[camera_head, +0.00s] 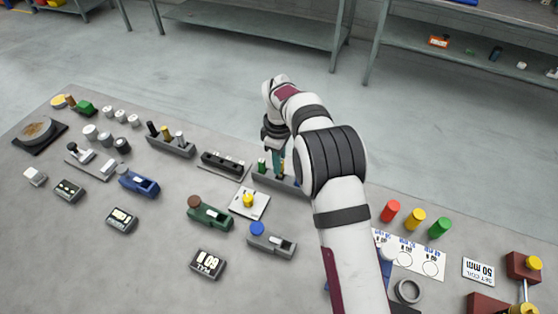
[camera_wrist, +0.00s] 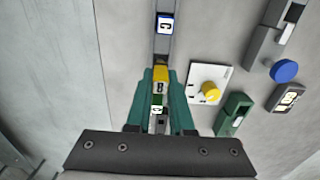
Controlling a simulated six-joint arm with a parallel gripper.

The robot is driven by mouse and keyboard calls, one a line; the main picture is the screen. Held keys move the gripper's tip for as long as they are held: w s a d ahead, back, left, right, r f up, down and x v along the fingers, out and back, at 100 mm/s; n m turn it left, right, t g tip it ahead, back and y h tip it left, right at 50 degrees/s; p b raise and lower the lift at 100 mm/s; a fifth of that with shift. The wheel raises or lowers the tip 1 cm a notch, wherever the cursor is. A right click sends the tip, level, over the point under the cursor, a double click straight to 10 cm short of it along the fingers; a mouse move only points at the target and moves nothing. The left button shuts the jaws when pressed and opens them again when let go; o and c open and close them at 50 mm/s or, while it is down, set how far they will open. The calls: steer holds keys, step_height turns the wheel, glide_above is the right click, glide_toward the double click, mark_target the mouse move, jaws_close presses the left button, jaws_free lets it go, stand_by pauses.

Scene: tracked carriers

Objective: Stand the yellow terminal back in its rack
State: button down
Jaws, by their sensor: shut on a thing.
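My gripper (camera_head: 277,162) is over the grey rack (camera_head: 262,181) at the table's far edge, pointing down. In the wrist view its teal fingers (camera_wrist: 161,77) are shut on the yellow terminal (camera_wrist: 161,88), which lines up with the rack. The yellow terminal also shows between the fingers in the head view (camera_head: 281,173). I cannot tell whether its foot is fully seated. A green terminal (camera_head: 262,165) stands in the rack on one side; it also shows in the wrist view (camera_wrist: 157,101).
A black strip (camera_head: 223,163) lies left of the rack, and another grey rack with pegs (camera_head: 171,147) lies beyond it. A white card with a yellow knob (camera_head: 248,201), a green device (camera_head: 209,214) and a grey device with a blue knob (camera_head: 270,240) are in front.

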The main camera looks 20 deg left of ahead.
steer(key=shift+f, duration=1.3)
stand_by(0.5)
steer(key=shift+c, duration=1.2)
jaws_free()
steer(key=shift+r, duration=3.5)
